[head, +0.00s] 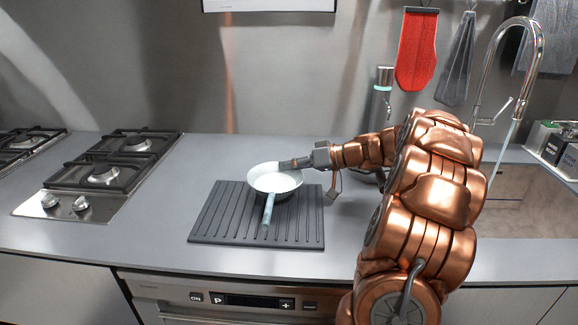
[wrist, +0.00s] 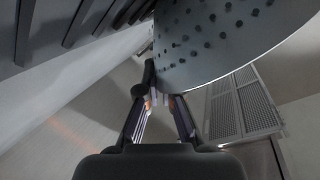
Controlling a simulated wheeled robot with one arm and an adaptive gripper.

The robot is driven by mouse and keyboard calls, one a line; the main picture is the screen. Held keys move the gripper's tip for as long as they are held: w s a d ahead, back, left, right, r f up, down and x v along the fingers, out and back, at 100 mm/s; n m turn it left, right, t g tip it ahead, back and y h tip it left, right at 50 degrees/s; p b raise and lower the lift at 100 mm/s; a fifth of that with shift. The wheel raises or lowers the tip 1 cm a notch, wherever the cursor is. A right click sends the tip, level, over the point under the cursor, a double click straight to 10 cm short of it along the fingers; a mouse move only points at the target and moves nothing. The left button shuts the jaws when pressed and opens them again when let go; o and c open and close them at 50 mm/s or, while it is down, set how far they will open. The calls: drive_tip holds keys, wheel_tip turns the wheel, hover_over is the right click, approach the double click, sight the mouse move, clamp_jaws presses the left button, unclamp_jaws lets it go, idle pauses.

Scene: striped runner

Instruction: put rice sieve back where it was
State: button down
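The rice sieve (head: 275,180) is a pale, shallow round bowl with a grey-blue handle (head: 268,210) pointing towards the front. It is over the dark ribbed mat (head: 225,228); I cannot tell whether it touches the mat. My gripper (head: 286,164) reaches in from the right to the sieve's far rim. In the wrist view the perforated sieve (wrist: 215,40) fills the upper right, close to my fingertips (wrist: 159,98). The fingers stand apart, with a gap between them.
A gas hob (head: 125,160) is at the left. A bottle (head: 381,95) stands behind my arm. A tap (head: 512,60) and sink are at the right. The counter left of the mat is clear.

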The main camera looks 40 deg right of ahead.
drive_tip(key=shift+f+b, duration=0.2)
drive_tip(key=shift+b, duration=0.1)
drive_tip(key=c, duration=1.3)
unclamp_jaws()
drive_tip(key=shift+r, duration=0.15)
drive_tip(key=shift+s+d+r, duration=0.1)
drive_tip(key=shift+d, duration=0.05)
drive_tip(key=v, duration=0.7)
drive_tip(key=shift+s, duration=0.1)
